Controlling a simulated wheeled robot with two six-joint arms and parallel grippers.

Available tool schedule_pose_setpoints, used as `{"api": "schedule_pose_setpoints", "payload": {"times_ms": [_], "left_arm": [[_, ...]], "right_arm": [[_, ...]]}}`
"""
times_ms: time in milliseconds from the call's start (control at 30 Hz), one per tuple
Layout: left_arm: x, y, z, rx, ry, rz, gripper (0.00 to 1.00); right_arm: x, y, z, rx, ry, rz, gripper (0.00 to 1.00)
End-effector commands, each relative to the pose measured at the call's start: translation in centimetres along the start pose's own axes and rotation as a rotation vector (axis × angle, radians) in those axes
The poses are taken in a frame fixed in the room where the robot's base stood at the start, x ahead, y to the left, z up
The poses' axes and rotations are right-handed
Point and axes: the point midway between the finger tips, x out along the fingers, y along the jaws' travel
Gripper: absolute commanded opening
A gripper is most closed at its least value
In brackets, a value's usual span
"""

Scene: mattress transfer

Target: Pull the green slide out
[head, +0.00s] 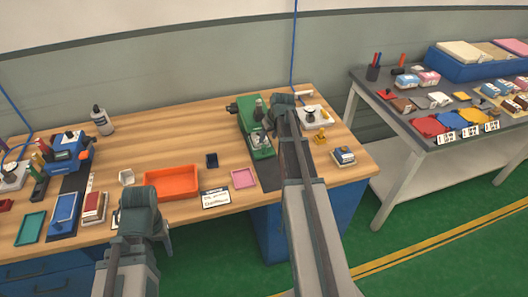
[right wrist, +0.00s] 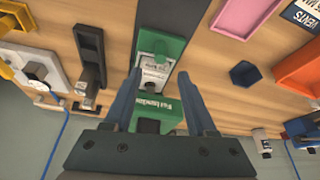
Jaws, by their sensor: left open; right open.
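A green device (head: 247,112) with a pale middle and a dark knob stands on a dark mat at the right part of the wooden workbench. In the right wrist view, its green end piece (right wrist: 178,47) and a lettered green block (right wrist: 170,112) show with a pale plate between them. I cannot tell which green part is the slide. My right gripper (right wrist: 160,76) is open over the device, its fingers on either side of the pale plate; contact is unclear. My left gripper (head: 140,222) is open near the bench's front edge, away from the device, its fingers mostly hidden.
An orange tray (head: 171,182), a pink tray (head: 243,178) and a small dark blue container (head: 211,160) lie left of the device. A blue machine (head: 70,150) stands at the left. A grey side table (head: 400,112) stands at the right.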

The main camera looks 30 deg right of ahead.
Motion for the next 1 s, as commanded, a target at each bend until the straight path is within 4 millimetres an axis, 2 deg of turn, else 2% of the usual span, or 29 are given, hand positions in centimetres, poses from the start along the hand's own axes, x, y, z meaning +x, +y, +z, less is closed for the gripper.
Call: {"api": "schedule_pose_setpoints", "payload": {"times_ms": [33,500,700,967,1000], "left_arm": [[1.5,0.1,-0.1,0.000,0.000,0.000,0.50],[7.8,0.8,-0.5,0.000,0.000,0.000,0.50],[8.8,0.8,-0.5,0.000,0.000,0.000,0.50],[8.7,0.8,-0.5,0.000,0.000,0.000,0.50],[8.7,0.8,-0.5,0.000,0.000,0.000,0.50]], "right_arm": [[1.6,0.0,0.2,0.000,0.000,0.000,0.57],[8.4,0.0,0.1,-0.002,0.000,0.000,0.57],[9.6,0.0,0.0,-0.001,0.000,0.000,0.57],[9.5,-0.1,0.0,-0.001,0.000,0.000,0.57],[9.5,-0.1,0.0,-0.001,0.000,0.000,0.53]]}}
